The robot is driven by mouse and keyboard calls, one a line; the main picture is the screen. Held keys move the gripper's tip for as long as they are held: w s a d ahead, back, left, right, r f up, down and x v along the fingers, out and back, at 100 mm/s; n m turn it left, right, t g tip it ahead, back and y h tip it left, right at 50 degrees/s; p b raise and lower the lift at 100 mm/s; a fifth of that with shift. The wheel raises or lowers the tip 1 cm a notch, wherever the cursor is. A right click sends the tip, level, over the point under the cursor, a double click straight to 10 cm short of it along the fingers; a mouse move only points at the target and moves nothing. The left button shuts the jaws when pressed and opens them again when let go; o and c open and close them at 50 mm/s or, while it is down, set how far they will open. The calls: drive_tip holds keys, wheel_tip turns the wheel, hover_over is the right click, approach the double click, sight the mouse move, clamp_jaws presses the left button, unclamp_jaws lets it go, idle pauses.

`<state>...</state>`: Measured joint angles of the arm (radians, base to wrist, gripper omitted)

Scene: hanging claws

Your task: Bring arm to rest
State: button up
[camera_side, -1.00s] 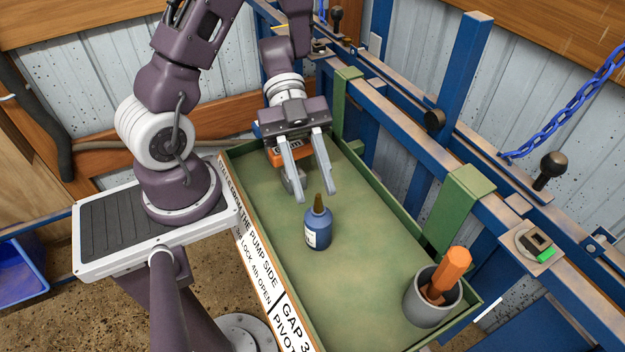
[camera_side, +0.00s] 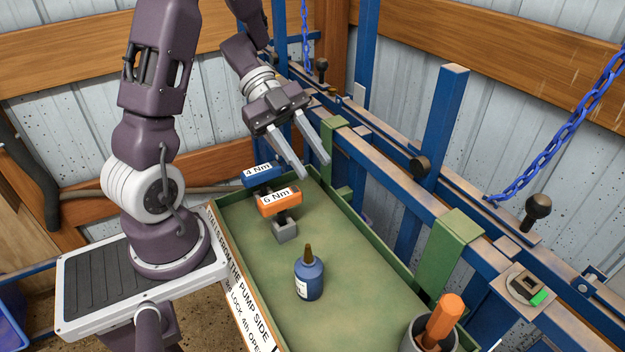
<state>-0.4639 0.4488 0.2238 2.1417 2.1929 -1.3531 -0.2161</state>
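My gripper (camera_side: 315,170) is open and empty, its two fingers apart and pointing down. It hangs above the far end of the green tray (camera_side: 345,218), toward the blue rail side. Below and left of it in the tray are an orange tool marked "6 Nm" (camera_side: 281,201) and a blue tool marked "4 Nm" (camera_side: 262,174). The fingers do not appear to touch either tool.
A blue bottle with a brown tip (camera_side: 309,279) stands upright in the tray. A grey cup (camera_side: 414,338) with an orange-handled tool (camera_side: 443,318) stands at the near right corner. Blue rails (camera_side: 400,172) and a hanging blue chain (camera_side: 570,128) run along the right.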

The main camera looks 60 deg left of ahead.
drive_tip(key=w+a+r+n+t+y, duration=0.1)
drive_tip(key=w+r+t+y, duration=0.1)
drive_tip(key=w, duration=0.1)
drive_tip(key=w+a+r+n+t+y, duration=0.1)
drive_tip(key=w+a+n+t+y, duration=0.1)
drive_tip(key=w+t, duration=0.1)
drive_tip(key=w+a+r+n+t+y, duration=0.1)
drive_tip(key=w+r+n+t+y, duration=0.1)
drive_tip(key=w+t, duration=0.1)
drive_tip(key=shift+w+a+r+y, duration=0.15)
drive_tip(key=shift+w+r, duration=0.05)
drive_tip(key=shift+w, duration=0.2)
drive_tip(key=shift+w+a+r+y, duration=0.15)
drive_tip(key=shift+w, duration=0.25)
drive_tip(key=s+a+r+n+t+y, duration=0.2)
drive_tip(key=a+r+n+y, duration=0.1)
drive_tip(key=r+n+y, duration=0.45)
drive_tip(key=s+d+f+n+g+h, duration=0.1)
drive_tip(key=s+d+f+n+g, duration=0.1)
drive_tip(key=s+d, duration=0.4)
drive_tip(key=s+d+f+n+g+h, duration=0.2)
drive_tip(key=s+d+n+g, duration=0.2)
drive_tip(key=s, duration=0.9)
drive_tip(key=shift+s+d+f+g, duration=0.25)
drive_tip(key=shift+d+g, duration=0.15)
drive_tip(key=shift+d, duration=0.8)
